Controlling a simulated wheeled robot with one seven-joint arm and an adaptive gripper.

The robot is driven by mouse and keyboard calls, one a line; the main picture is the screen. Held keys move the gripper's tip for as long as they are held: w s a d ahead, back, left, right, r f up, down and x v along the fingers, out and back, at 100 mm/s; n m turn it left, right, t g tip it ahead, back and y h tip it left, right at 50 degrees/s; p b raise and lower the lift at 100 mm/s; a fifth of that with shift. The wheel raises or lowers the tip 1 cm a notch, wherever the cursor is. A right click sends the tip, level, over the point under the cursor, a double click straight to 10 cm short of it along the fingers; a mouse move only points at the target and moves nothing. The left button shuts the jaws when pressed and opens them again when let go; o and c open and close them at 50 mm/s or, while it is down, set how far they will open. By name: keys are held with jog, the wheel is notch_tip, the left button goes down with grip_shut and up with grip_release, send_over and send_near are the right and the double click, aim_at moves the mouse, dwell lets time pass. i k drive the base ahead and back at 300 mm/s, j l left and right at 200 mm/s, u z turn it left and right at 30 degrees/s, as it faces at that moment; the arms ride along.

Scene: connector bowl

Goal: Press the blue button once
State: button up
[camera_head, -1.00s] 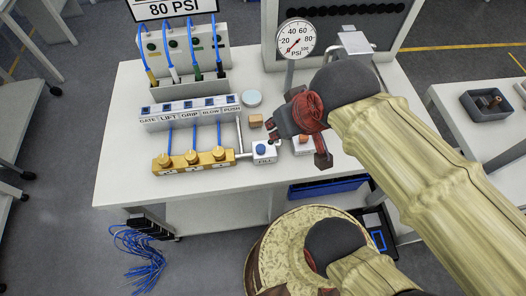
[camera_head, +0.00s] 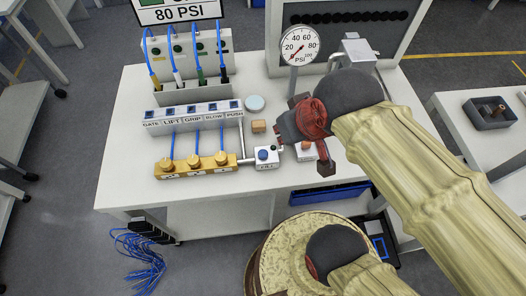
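The blue button (camera_head: 263,155) sits on top of a small white box labelled FILL (camera_head: 266,164), near the front edge of the white workbench in the head view. My gripper (camera_head: 304,157) is above the bench, just right of the blue button. Its dark reddish fingers look spread apart, with nothing seen between them. The gripper appears apart from the button, though its exact height is hard to tell. A second white box with an orange button (camera_head: 305,147) is partly hidden behind the gripper.
A yellow valve block (camera_head: 196,167) stands left of the FILL box, joined by a pipe. A labelled switch strip (camera_head: 193,118), a wooden cube (camera_head: 259,126) and a pale blue disc (camera_head: 255,103) are behind. A pressure gauge (camera_head: 300,45) stands at the back.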

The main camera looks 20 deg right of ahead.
aim_at(263, 153)
jog(key=k+j+z, duration=0.25)
jog(key=k+j, duration=0.15)
jog(key=k+j+z, duration=0.25)
jog(key=k, duration=0.35)
